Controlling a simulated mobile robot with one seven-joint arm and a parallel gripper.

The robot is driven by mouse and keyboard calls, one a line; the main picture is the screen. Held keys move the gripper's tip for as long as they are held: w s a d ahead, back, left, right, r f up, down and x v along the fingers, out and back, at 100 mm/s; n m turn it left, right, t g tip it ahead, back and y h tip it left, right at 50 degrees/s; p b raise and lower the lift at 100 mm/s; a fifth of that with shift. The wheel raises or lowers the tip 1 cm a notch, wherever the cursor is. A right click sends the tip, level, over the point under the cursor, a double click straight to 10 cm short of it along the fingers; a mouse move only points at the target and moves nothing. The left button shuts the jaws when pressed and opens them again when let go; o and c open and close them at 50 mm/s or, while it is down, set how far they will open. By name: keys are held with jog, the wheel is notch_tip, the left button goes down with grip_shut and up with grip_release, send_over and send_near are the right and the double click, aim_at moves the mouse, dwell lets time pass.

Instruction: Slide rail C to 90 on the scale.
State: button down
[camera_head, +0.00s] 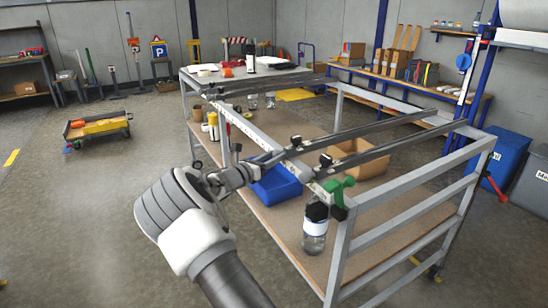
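A grey metal frame cart carries dark cross rails. Two near rails, the front one (390,145) and the one behind it (365,129), run across the top; further dark rails (265,85) lie across the far end. I cannot read which is rail C. A pale scale strip (258,134) runs along the cart's left long beam; its numbers are too small to read. My gripper (258,166) is at the left beam beside the left end of the near rails. Its fingers are too small to tell open or shut, or whether they touch a rail.
A blue bin (276,186), a cardboard box (358,160) and a clear jar (314,236) are on the cart's lower shelf. Blue posts and a workbench (400,80) stand behind. A low trolley (98,127) is at left.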

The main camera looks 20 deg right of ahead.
jog(key=shift+c, duration=2.1)
grip_release()
jog(key=shift+a, duration=0.1)
jog(key=p+v, duration=0.2)
jog(key=v, duration=1.5)
jog(key=shift+s+p, duration=0.15)
jog(key=shift+p, duration=0.15)
